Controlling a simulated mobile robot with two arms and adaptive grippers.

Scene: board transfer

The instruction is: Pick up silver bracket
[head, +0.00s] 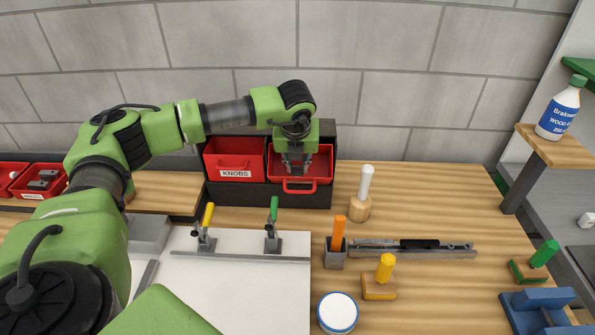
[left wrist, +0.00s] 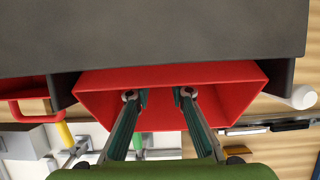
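My left gripper (head: 295,168) reaches down into the right red bin (head: 322,172) of the dark rack by the wall. In the left wrist view its two fingers (left wrist: 158,95) are apart over the red bin (left wrist: 205,72), with nothing visible between them. I cannot make out a silver bracket in this bin; the fingers and the front wall hide part of its inside. Dark grey metal-looking pieces (head: 44,181) lie in a red bin at the far left, but I cannot tell whether they are brackets. My right gripper is not in view.
A red bin labelled KNOBS (head: 235,160) stands directly left of the gripper. Toggle clamps with yellow (head: 208,214) and green (head: 273,209) handles stand on a white board (head: 240,295). A white-handled tool (head: 366,183) stands right of the rack. Bare wood (head: 440,195) lies beyond it.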

